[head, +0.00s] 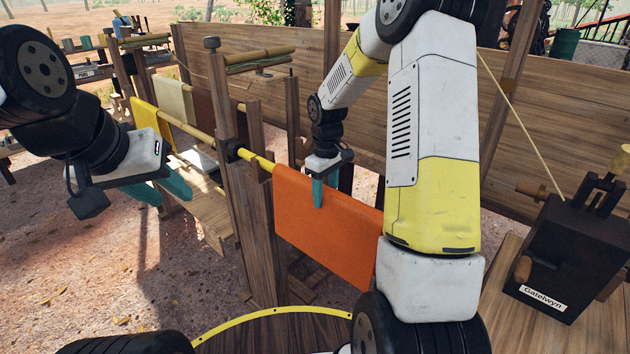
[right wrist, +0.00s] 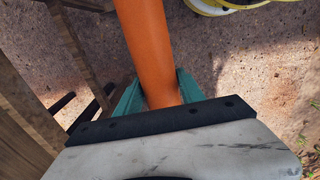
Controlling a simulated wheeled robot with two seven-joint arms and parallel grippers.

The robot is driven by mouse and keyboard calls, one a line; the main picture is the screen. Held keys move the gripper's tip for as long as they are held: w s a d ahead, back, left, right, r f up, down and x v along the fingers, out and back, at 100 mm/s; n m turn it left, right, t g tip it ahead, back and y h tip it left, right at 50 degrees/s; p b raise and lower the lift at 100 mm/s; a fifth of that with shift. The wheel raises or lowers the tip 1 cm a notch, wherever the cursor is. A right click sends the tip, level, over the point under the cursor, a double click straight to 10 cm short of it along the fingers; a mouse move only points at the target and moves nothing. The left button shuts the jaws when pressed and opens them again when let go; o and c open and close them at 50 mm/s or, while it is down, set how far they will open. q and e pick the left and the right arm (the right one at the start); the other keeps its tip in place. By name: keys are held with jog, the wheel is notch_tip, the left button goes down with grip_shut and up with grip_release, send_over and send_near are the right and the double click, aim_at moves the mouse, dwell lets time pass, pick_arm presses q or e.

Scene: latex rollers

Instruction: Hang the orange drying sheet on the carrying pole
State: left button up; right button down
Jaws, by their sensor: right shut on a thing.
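The orange drying sheet (head: 325,232) hangs folded down in the middle of the head view. Its top left corner meets the yellow end of a pole (head: 259,160) at the wooden post. Whether the pole runs on inside the fold is hidden, and my right arm covers the sheet's right end. My right gripper (head: 326,188) points down at the sheet's top edge. In the right wrist view its teal fingers (right wrist: 157,97) stand on both sides of the orange sheet (right wrist: 147,45), gripping it. My left gripper (head: 160,190) is empty at the left, its teal fingers apart.
A wooden post (head: 250,220) stands left of the sheet. Behind it, a yellow sheet (head: 150,125) and a cream sheet (head: 175,98) hang on a rack. A dark box labelled Gatelwyn (head: 570,255) is at the right. A plank wall (head: 440,130) closes the back.

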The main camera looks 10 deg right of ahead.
jog(key=shift+f, duration=0.25)
dwell(0.8)
jog(key=c, duration=0.6)
grip_release()
jog(key=shift+c, duration=0.2)
notch_tip(320, 180, up, 7)
jog(key=shift+r, duration=0.15)
jog(key=s+r+m+t, duration=0.2)
jog(key=s+r, duration=0.3)
jog(key=s, duration=0.3)
jog(key=s+a+r+m+t+y, duration=0.1)
jog(key=s+r+m+t, duration=0.1)
jog(key=s+r, duration=0.3)
jog(key=s+a+r+m+t+y, duration=0.1)
jog(key=s+r, duration=0.4)
jog(key=s, duration=0.6)
jog(key=shift+m+t, duration=0.6)
jog(key=shift+m, duration=0.4)
jog(key=shift+s+a, duration=0.1)
